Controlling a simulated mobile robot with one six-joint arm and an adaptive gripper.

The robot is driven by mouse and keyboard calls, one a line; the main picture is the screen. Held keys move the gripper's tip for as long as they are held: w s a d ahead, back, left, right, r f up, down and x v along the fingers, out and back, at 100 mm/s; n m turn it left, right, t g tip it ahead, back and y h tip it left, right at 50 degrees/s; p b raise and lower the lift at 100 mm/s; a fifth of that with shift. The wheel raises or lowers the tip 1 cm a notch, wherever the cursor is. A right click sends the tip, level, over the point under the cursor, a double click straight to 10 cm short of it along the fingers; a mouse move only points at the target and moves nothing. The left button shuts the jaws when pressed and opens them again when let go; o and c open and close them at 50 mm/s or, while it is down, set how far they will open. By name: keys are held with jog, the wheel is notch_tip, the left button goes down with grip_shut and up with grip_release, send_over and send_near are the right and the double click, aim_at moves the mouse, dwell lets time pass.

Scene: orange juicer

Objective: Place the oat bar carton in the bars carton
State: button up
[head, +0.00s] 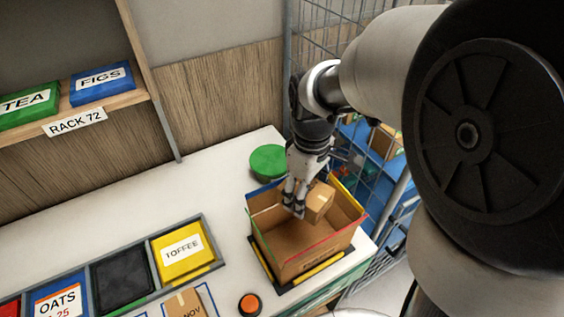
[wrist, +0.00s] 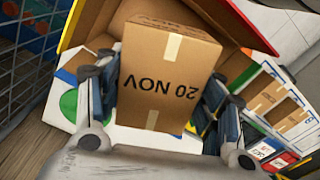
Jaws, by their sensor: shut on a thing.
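The oat bar carton (wrist: 165,75) is a small brown box with tape and the print "20 NOV", upside down in the wrist view. My gripper (wrist: 160,125) is shut on it, one finger on each side. In the head view, my gripper (head: 296,205) holds the carton (head: 319,203) at the opening of the bars carton (head: 290,245), toward its back. The bars carton is an open brown box with coloured rim edges, seen also in the wrist view (wrist: 240,22). The held carton's underside is hidden, so I cannot tell whether it touches the floor.
A green round lid (head: 267,162) lies behind the bars carton. An orange button (head: 250,304) is in front left. Bins with a yellow TOFFEE box (head: 182,252) and OATS (head: 59,298) stand left. A wire cage (head: 330,40) rises behind. The white counter (head: 130,205) is clear at back left.

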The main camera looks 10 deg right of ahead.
jog(key=f+b, duration=0.1)
jog(key=f, duration=0.3)
jog(key=f+b, duration=0.2)
jog(key=f, duration=0.3)
jog(key=f+b, duration=0.1)
jog(key=f, duration=0.4)
jog(key=shift+s, duration=0.25)
jog(key=shift+f+b, duration=1.05)
jog(key=shift+f, duration=1.4)
jog(key=shift+f, duration=0.2)
jog(key=o, duration=1.2)
jog(key=shift+c, duration=0.2)
jog(key=shift+r, duration=0.15)
